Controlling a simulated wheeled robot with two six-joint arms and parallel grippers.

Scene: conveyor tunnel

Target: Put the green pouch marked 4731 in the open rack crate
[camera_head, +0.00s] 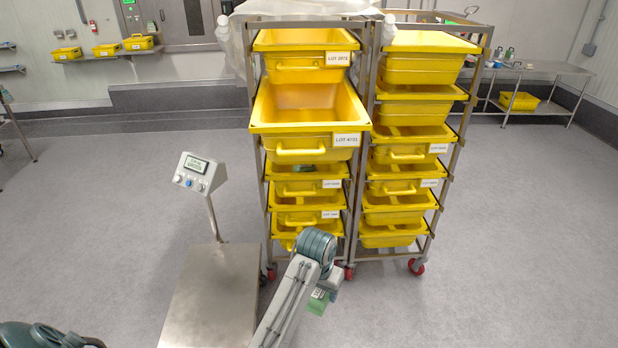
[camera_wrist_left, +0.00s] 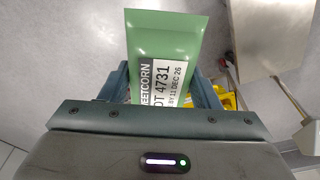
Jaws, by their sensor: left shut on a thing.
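The green pouch (camera_wrist_left: 165,40) fills the middle of the left wrist view; its white label reads "4731". My left gripper (camera_wrist_left: 163,78) is shut on it, with a dark finger on each side. In the head view the left gripper (camera_head: 325,287) is low, in front of the racks, and the pouch (camera_head: 318,303) hangs at it, small and partly hidden. The open rack crate (camera_head: 285,143) is a yellow one in the left rack, pulled out toward me, labelled "LOT 4731". Its inside looks empty. The gripper is below and in front of it. My right gripper is not in view.
The left rack (camera_head: 257,120) holds other yellow crates above and below the open one. A second crate rack (camera_head: 459,140) stands right beside it. A floor scale (camera_head: 212,295) with a display post stands to the left. The grey floor at right is clear.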

